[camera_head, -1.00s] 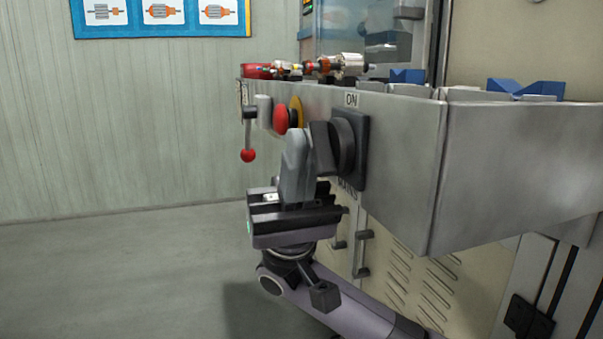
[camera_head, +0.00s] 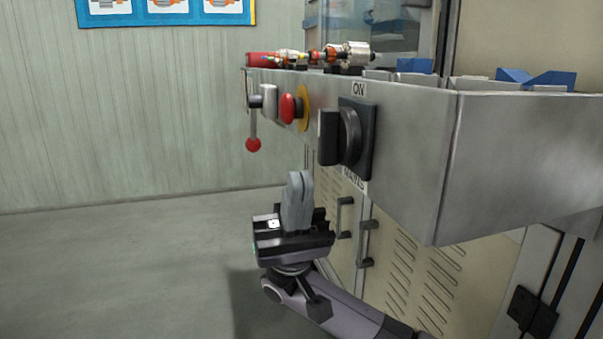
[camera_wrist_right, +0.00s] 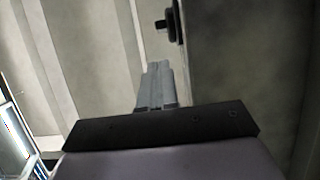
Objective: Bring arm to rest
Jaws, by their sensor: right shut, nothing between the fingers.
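My right gripper (camera_head: 299,178) points upward in front of the machine's front panel, below and left of the black rotary mains switch (camera_head: 340,136). Its fingers are shut together with nothing between them. A gap shows between the fingertips and the switch. In the right wrist view the shut fingers (camera_wrist_right: 157,68) stand at the middle, with a dark knob (camera_wrist_right: 172,20) beyond them at the top. The switch sits under an "ON" label (camera_head: 358,89). My left gripper is not in view.
A red emergency button (camera_head: 288,107) and a red-balled lever (camera_head: 253,144) are left of the switch. Cabinet door handles (camera_head: 366,244) stick out behind my right arm. Armature parts (camera_head: 330,53) and blue pieces (camera_head: 535,79) lie on top. Floor at left (camera_head: 120,260) is clear.

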